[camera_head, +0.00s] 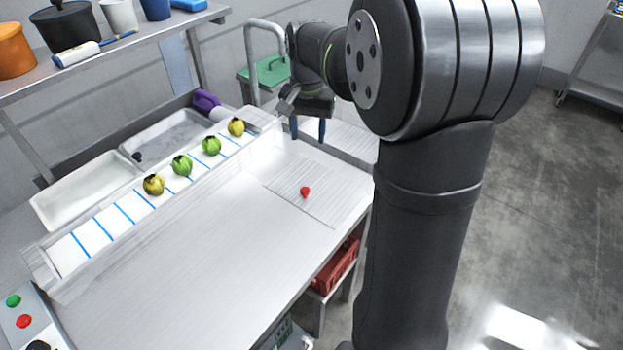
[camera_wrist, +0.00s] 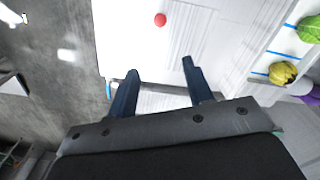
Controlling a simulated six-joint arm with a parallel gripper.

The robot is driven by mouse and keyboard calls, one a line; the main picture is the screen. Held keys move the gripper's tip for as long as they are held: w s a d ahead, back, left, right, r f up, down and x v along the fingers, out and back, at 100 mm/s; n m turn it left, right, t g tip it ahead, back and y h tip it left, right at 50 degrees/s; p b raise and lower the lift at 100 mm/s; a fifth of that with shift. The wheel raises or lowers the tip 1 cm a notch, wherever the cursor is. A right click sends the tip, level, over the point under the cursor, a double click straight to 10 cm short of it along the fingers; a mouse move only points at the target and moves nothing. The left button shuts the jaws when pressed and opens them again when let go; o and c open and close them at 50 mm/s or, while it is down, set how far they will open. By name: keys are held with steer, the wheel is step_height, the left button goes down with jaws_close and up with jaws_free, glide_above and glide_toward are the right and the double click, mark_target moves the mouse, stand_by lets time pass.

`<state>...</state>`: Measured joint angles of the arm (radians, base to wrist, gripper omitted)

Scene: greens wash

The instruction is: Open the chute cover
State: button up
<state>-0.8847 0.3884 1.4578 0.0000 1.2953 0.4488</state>
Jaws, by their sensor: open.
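The chute cover appears to be the ribbed metal panel (camera_head: 325,207) set in the worktop, with a small red knob (camera_head: 305,191) on it. The panel lies flat and looks closed. In the wrist view the red knob (camera_wrist: 160,19) shows at the top, ahead of the fingers. My gripper (camera_head: 308,133) hangs above the far right end of the worktop, beyond the knob. Its blue fingers (camera_wrist: 160,70) are apart with nothing between them, and they do not touch the knob.
A conveyor with blue stripes (camera_head: 125,213) carries several yellow and green vegetables left of the worktop. A red crate (camera_head: 336,267) sits below the worktop's right edge. The worktop's front is clear.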

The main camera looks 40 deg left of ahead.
mark_target(305, 190)
steer(key=f+n, duration=0.1)
steer(key=f, duration=0.4)
steer(key=s+f+n, duration=0.1)
steer(key=f, duration=0.5)
steer(key=f+n, duration=0.2)
steer(key=f, duration=0.3)
steer(key=shift+s+d+f, duration=0.15)
steer(key=shift+s+f, duration=0.2)
jaws_close()
